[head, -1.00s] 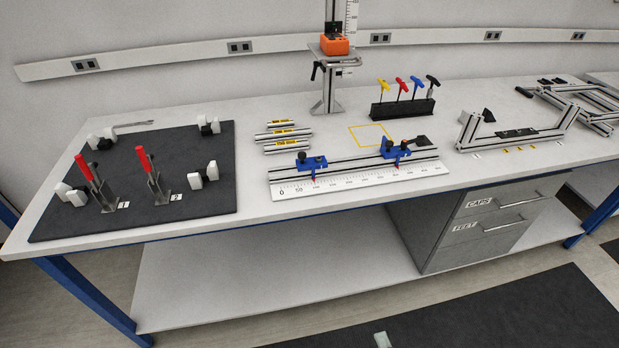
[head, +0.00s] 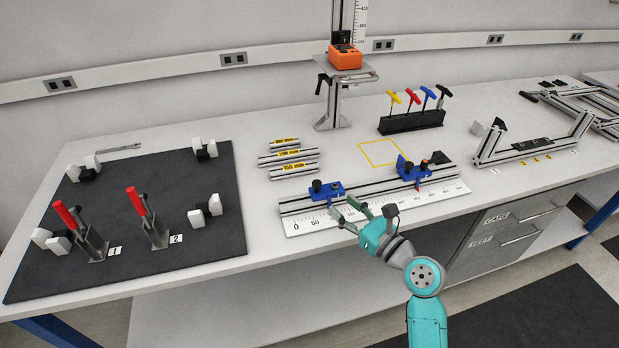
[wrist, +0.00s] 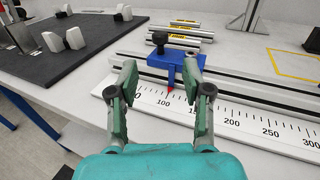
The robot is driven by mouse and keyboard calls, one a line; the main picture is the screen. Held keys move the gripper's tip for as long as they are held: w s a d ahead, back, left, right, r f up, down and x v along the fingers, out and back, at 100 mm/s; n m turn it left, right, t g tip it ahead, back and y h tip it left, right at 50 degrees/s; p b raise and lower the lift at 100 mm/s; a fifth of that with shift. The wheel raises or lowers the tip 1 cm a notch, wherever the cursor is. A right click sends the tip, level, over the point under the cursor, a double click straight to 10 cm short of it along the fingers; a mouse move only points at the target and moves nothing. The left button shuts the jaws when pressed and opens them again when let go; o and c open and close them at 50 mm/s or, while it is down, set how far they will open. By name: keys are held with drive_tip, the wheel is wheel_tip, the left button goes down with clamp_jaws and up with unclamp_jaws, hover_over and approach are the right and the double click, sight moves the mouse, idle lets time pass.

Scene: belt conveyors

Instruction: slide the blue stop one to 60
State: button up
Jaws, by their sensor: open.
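The left blue stop (head: 325,190) sits on the aluminium rail (head: 370,186) behind the white ruler (head: 390,212). In the wrist view the blue stop (wrist: 172,68) has a black knob on top, and its red pointer is a little past the 100 mark. A second blue stop (head: 413,172) is further right on the rail. My gripper (head: 350,207) is open and empty in front of the left stop. In the wrist view my gripper's fingers (wrist: 158,75) stand apart, with the stop seen between and beyond them.
A dark mat (head: 130,220) with red-handled clamps lies to the left. Short profiles (head: 290,157) lie behind the rail. A black tool holder (head: 411,121) with coloured handles and an orange device (head: 345,57) on a column stand behind. A yellow outlined square (head: 383,153) is empty.

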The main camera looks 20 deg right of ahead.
sight(320, 186)
drive_tip(key=x, duration=1.1)
drive_tip(key=shift+r, duration=0.1)
clamp_jaws()
